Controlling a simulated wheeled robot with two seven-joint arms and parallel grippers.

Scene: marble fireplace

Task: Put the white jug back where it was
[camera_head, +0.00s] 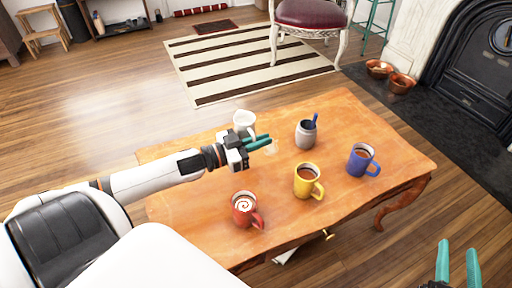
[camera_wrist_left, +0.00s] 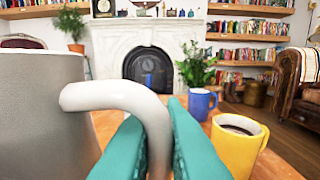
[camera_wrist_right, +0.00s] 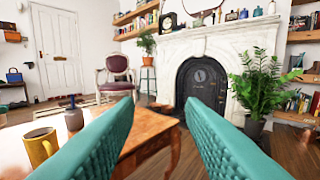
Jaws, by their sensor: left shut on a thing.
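The white jug (camera_head: 244,119) is at the far left part of the wooden table, partly hidden behind my left gripper (camera_head: 262,142). In the left wrist view the jug (camera_wrist_left: 40,115) fills the left side, and its curved handle (camera_wrist_left: 115,97) passes down between the teal fingers (camera_wrist_left: 158,140). My left gripper is shut on that handle. The jug looks upright; I cannot tell whether its base touches the table. My right gripper (camera_head: 457,262) is open and empty, off the table's near right side.
On the table (camera_head: 350,215) stand a red mug (camera_head: 243,209), a yellow mug (camera_head: 306,181), a blue mug (camera_head: 361,160) and a grey pot (camera_head: 305,134) with a blue utensil. The table's right end is clear. A chair (camera_head: 311,15) stands beyond.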

